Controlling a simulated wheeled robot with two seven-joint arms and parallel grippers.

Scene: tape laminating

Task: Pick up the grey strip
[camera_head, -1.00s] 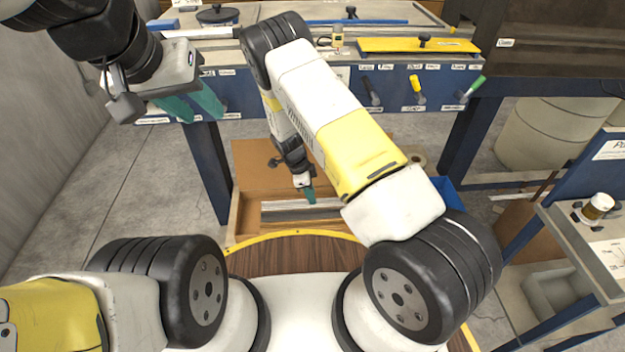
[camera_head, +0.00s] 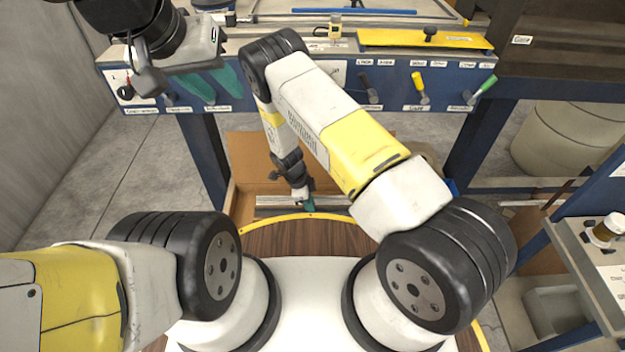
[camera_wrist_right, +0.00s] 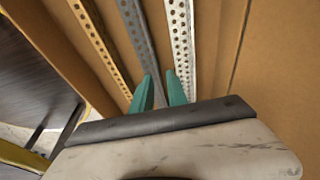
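The grey strip (camera_wrist_right: 140,38) is long and perforated, lying in a cardboard box between a tan strip (camera_wrist_right: 100,45) and a whiter perforated strip (camera_wrist_right: 181,40). My right gripper (camera_wrist_right: 161,76) is open, its two teal fingers apart and pointing down at the grey strip, which runs toward the gap between them. I cannot tell if the fingers touch it. In the head view my right gripper (camera_head: 309,204) is low in the box over the strips (camera_head: 335,203), which it partly hides. My left gripper (camera_head: 213,88) is open and empty at the upper left, in front of the workbench.
The cardboard box (camera_head: 233,205) stands on the floor beyond my round wooden-topped base. A blue workbench (camera_head: 310,85) with levers and a yellow bar (camera_head: 425,40) is behind it. A side cart (camera_head: 590,260) with a jar (camera_head: 606,230) stands at the right.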

